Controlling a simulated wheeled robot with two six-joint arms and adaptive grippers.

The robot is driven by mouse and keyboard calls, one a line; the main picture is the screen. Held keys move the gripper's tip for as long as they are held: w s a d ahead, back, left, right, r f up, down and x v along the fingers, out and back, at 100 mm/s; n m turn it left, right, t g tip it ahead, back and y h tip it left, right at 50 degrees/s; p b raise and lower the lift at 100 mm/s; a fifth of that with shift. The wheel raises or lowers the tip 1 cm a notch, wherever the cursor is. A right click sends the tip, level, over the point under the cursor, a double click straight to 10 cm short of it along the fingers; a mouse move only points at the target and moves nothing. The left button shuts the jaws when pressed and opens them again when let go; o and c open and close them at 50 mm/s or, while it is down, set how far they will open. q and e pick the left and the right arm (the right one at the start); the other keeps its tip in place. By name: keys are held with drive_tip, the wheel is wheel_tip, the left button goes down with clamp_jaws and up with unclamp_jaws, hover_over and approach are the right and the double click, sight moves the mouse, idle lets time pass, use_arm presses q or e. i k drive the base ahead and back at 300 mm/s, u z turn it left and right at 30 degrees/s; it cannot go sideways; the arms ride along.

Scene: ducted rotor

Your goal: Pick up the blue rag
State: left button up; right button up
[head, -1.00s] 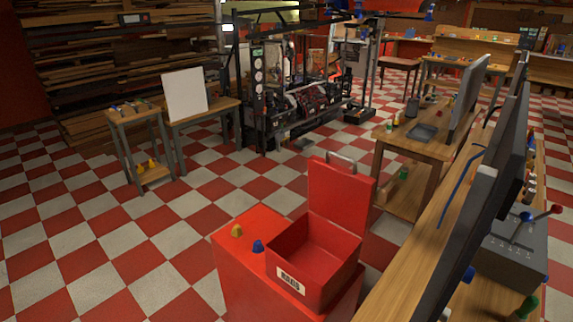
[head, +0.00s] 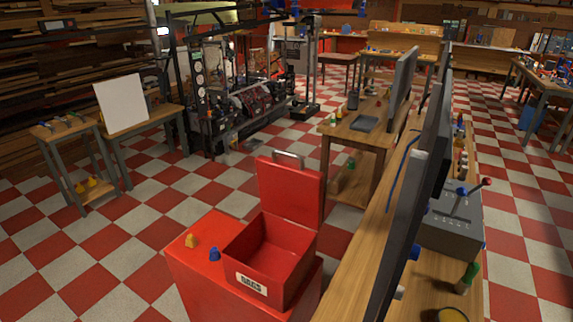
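A small blue crumpled piece, likely the blue rag (head: 214,254), sits on top of the red cabinet (head: 190,265), just left of the open red box. A similar yellow piece (head: 191,240) sits behind it and to the left. Neither of my grippers shows in the head view.
The red box (head: 262,279) stands open on the cabinet with its lid (head: 290,192) raised. A wooden bench (head: 345,290) with dark monitors (head: 418,190) and a grey lever box (head: 455,215) is at the right. The checkered floor (head: 85,265) left of the cabinet is clear.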

sight(214, 254)
drive_tip(key=u, duration=0.7)
